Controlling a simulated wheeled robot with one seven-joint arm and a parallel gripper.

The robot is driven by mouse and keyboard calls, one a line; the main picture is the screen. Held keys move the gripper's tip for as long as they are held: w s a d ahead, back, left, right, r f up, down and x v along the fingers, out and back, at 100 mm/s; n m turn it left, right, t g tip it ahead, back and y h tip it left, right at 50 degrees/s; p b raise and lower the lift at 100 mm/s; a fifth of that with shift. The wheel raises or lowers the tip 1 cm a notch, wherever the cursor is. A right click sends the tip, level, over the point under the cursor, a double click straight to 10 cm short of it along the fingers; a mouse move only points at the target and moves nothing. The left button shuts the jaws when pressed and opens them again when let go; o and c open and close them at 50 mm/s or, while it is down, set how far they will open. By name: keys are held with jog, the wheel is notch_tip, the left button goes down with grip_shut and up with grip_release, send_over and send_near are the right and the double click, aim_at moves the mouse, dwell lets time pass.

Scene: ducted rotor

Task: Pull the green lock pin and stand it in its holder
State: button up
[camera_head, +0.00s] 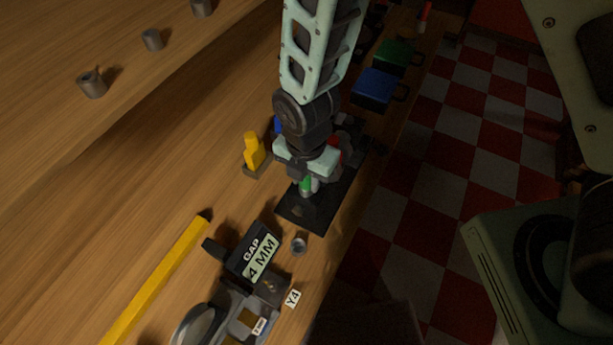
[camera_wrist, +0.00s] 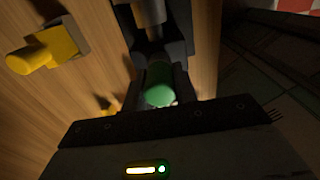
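The green lock pin (camera_head: 306,184) shows at the tip of my gripper (camera_head: 311,187) in the head view, over a black base plate (camera_head: 312,215). In the wrist view the rounded green end of the pin (camera_wrist: 159,84) lies straight ahead of the gripper, in front of dark and grey parts. My gripper is at the pin, with a pale fingertip beside it. The fingers are mostly hidden, so I cannot tell whether they are closed on it. A small grey hollow cylinder (camera_head: 299,243) stands just in front of the plate; I cannot tell whether it is the pin's holder.
A yellow piece on a small block (camera_head: 254,151) stands left of the plate. A "GAP 4 MM" box (camera_head: 253,255), a Y4 tag (camera_head: 293,297) and a yellow pencil (camera_head: 156,279) lie in front. Blue (camera_head: 375,89) and green (camera_head: 398,56) bins line the bench's right edge. Grey cups sit upper left.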

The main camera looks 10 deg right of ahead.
jog(key=shift+r+p, duration=0.5)
jog(key=shift+r, duration=0.15)
dwell(0.5)
jog(key=shift+r+p, duration=1.65)
jog(key=shift+r, duration=0.45)
